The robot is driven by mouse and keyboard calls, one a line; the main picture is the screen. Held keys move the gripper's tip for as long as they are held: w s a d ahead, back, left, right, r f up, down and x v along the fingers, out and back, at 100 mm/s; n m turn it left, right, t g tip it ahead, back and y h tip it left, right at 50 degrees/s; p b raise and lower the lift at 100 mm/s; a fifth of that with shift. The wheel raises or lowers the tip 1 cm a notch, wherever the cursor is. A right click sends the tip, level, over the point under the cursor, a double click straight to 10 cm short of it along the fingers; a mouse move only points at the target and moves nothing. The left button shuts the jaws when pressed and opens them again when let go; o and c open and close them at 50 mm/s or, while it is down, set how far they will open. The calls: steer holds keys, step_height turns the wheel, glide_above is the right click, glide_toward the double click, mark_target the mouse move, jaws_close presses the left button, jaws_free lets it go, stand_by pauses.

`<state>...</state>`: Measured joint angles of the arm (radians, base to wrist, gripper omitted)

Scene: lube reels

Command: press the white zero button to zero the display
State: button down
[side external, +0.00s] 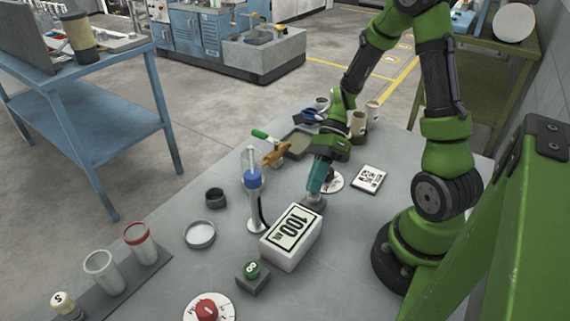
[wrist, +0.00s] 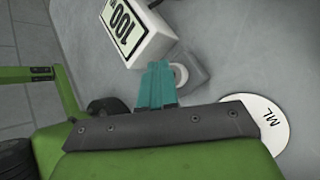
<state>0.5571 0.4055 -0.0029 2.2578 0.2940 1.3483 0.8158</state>
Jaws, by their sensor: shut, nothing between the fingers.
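The white box with the display (side external: 292,238) stands on the grey bench and its screen reads 100 with small letters beside it. It also shows upside down in the wrist view (wrist: 140,42). A small grey block (side external: 315,204) sits right behind the box. In the wrist view the round white button (wrist: 181,74) is on top of this block (wrist: 197,70), partly hidden by my fingers. My gripper (side external: 315,191) has teal fingers, shut and empty, pointing down with the tips at the button. It also shows in the wrist view (wrist: 158,68). I cannot tell whether the tips touch the button.
A white ML disc (wrist: 262,122) lies beside the block. A clear column with a blue collar (side external: 253,181) stands left of the display. A green 8 ball on a dark block (side external: 252,276) and a red knob (side external: 207,309) are in front. A patterned card (side external: 369,179) lies to the right.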

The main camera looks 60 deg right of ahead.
steer(key=shift+f, duration=0.5)
stand_by(0.4)
steer(key=shift+r, duration=0.95)
steer(key=shift+r, duration=2.5)
